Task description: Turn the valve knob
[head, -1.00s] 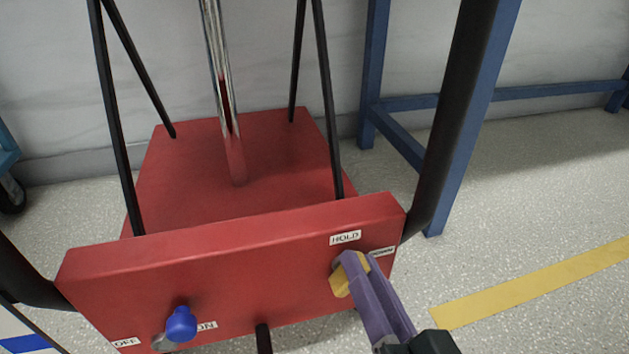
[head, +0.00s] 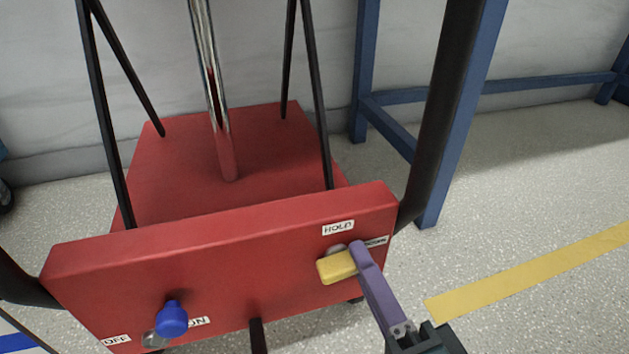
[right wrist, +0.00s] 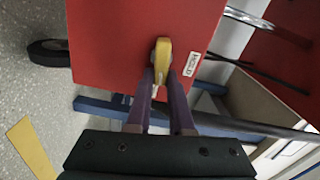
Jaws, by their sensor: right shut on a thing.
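The valve knob (head: 337,266) is a yellow handle on the right part of the red panel (head: 220,255). In the head view its yellow end points left, below a HOLD label (head: 338,228). My right gripper (head: 358,250) has its purple fingers at the knob, shut on it. In the right wrist view the yellow knob (right wrist: 163,50) stands between the fingertips (right wrist: 158,74). A second label (head: 376,241) right of the knob is partly hidden by a finger. My left gripper is out of view.
A blue knob (head: 172,319) sits at the panel's lower left, between OFF and ON labels. Black posts and a chrome rod (head: 212,90) rise behind the panel. A blue frame (head: 440,170) stands at right. The floor at lower right is clear, with a yellow stripe (head: 530,270).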

